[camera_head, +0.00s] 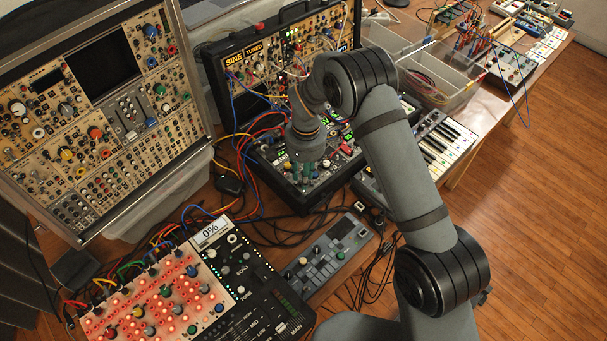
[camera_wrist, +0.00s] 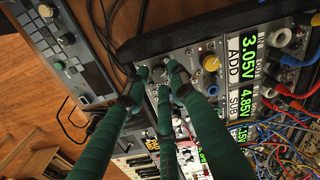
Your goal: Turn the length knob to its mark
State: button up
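My gripper (camera_head: 305,170) is low over the front of the open synth case (camera_head: 335,182), pointing down. In the wrist view its green fingers (camera_wrist: 157,75) come together around a small knob (camera_wrist: 157,73) near the case's edge. The fingertips partly hide this knob, and I cannot tell whether they touch it. No label for the length knob is legible, so I cannot confirm that this is it; its mark is not discernible either. A yellowish-capped knob (camera_wrist: 210,63) stands just right of the fingertips.
Patch cables (camera_wrist: 285,100) crowd the panel's right side in the wrist view, by green displays (camera_wrist: 262,10). In the head view, a red-lit mixer panel (camera_head: 150,305) with a 0% display (camera_head: 210,231) and a grey controller (camera_head: 325,255) lie in front. A keyboard (camera_head: 440,145) lies right.

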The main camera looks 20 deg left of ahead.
jog(key=shift+f, duration=0.4)
jog(key=shift+c, duration=0.2)
grip_shut()
